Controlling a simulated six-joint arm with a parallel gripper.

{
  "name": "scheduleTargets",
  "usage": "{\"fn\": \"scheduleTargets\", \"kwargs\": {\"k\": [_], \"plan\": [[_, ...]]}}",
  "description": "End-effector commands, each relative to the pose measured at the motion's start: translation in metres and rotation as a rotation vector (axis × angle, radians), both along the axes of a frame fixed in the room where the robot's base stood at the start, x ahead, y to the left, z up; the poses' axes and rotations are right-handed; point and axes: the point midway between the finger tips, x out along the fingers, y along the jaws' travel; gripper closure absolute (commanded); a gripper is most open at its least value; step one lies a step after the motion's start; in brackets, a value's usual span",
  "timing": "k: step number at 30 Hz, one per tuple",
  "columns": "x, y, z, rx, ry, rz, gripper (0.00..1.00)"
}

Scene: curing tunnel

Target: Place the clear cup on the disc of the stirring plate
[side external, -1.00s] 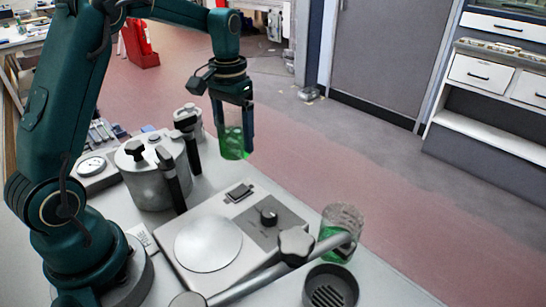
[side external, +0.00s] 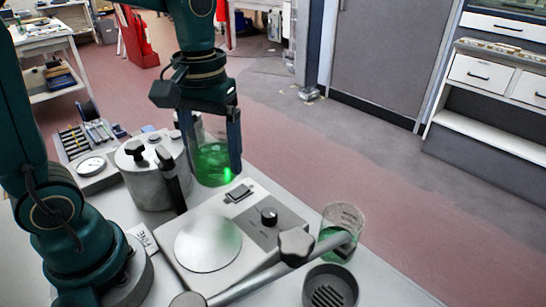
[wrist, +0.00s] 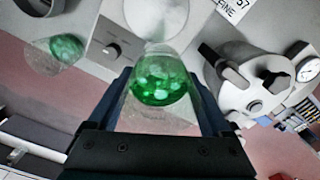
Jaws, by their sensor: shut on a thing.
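My gripper (side external: 212,150) is shut on a clear cup (side external: 213,163) with green contents at its bottom. The cup hangs upright in the air beyond the stirring plate (side external: 180,258), higher than its top. The cup also shows between the fingers in the wrist view (wrist: 160,85). The plate's round pale disc (side external: 208,244) is bare, with a greenish tint on its surface. A second clear cup (side external: 341,222) with green contents stands at the plate's right.
A metal pot (side external: 152,178) with black clamps stands left of the held cup. A rod with a knob (side external: 296,244) crosses the plate's front right corner. A dark round grated holder (side external: 330,287) is at the front. A dial gauge (side external: 91,166) lies behind left.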

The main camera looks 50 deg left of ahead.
Motion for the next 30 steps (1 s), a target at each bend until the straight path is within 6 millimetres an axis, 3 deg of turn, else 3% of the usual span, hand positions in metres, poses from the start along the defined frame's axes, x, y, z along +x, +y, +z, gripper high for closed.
{"fn": "scheduleTargets", "kwargs": {"k": [6,13,22,30], "plan": [[-0.046,-0.031,0.014,0.0,-0.004,-0.063,0.83],[-0.06,-0.044,0.021,0.0,0.0,-0.146,0.83],[-0.061,-0.045,-0.022,0.001,0.007,-0.153,0.83],[-0.06,-0.045,-0.044,0.001,0.005,-0.153,0.83]]}}
